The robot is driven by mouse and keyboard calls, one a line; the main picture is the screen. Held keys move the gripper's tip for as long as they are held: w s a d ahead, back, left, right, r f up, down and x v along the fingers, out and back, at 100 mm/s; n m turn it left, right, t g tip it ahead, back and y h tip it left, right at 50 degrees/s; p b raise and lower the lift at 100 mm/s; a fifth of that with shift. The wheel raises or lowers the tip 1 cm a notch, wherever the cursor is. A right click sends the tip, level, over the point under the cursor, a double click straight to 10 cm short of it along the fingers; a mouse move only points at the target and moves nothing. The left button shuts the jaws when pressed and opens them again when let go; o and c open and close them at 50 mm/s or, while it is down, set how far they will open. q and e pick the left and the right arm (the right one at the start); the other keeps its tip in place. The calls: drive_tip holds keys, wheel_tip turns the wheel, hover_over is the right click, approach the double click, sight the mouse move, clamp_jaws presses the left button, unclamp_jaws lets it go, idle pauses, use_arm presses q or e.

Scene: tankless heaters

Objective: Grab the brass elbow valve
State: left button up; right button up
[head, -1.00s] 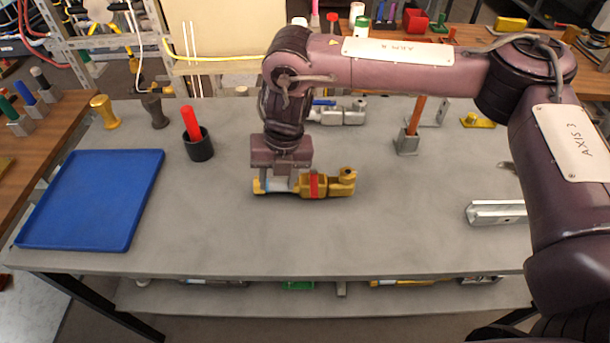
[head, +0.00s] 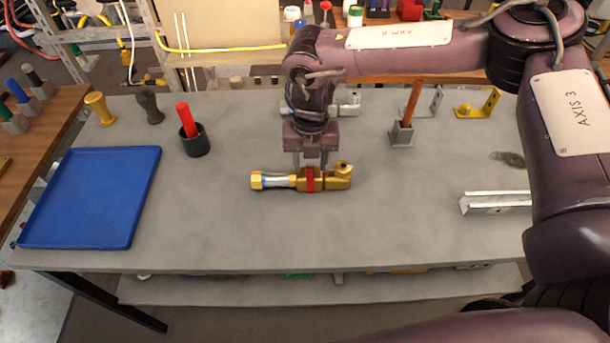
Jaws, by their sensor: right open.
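The brass elbow valve (head: 335,181) lies on the grey table, with a red band around its middle, a silvery section and a brass nut at its left end. Its elbow end points right. My right gripper (head: 310,166) is just behind and above the valve's middle, fingers pointing down, open and empty. Whether a finger touches the valve cannot be told. My left gripper is not in view.
A blue tray (head: 92,198) lies at the left of the table (head: 370,240). A black cup with a red handle (head: 192,140) stands near it. A grey block with an orange stick (head: 402,134) and a metal channel (head: 495,203) are at the right. The front middle is clear.

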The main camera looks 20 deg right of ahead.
clamp_jaws()
drive_tip(key=shift+w, duration=0.1)
idle(1.3)
